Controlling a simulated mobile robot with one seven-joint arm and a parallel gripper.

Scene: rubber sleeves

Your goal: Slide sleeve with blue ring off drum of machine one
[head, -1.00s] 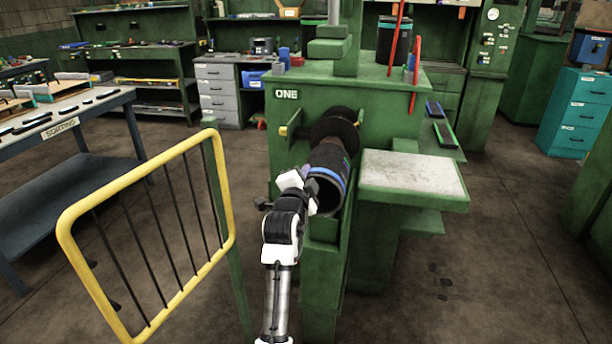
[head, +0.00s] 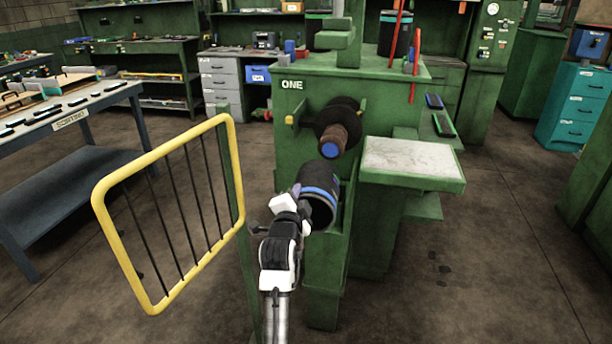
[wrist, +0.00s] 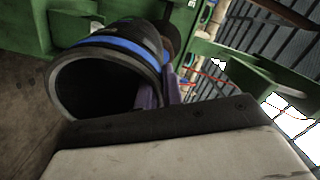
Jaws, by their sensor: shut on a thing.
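The black sleeve with the blue ring (head: 318,194) is off the drum and hangs in front of and below it in the head view. In the wrist view the sleeve (wrist: 122,52) shows its open, hollow end facing me. My gripper (head: 303,199) is shut on the sleeve's left wall near the open end; purple finger pads (wrist: 158,92) press on that wall. The drum (head: 333,143) of machine one (head: 390,95) is bare, brown with a blue end face, and sticks out from a dark round flange.
A yellow-framed barrier (head: 150,165) stands left of my arm. A green shelf with a pale top (head: 412,160) juts out right of the sleeve. The sorting table (head: 70,123) is at the far left.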

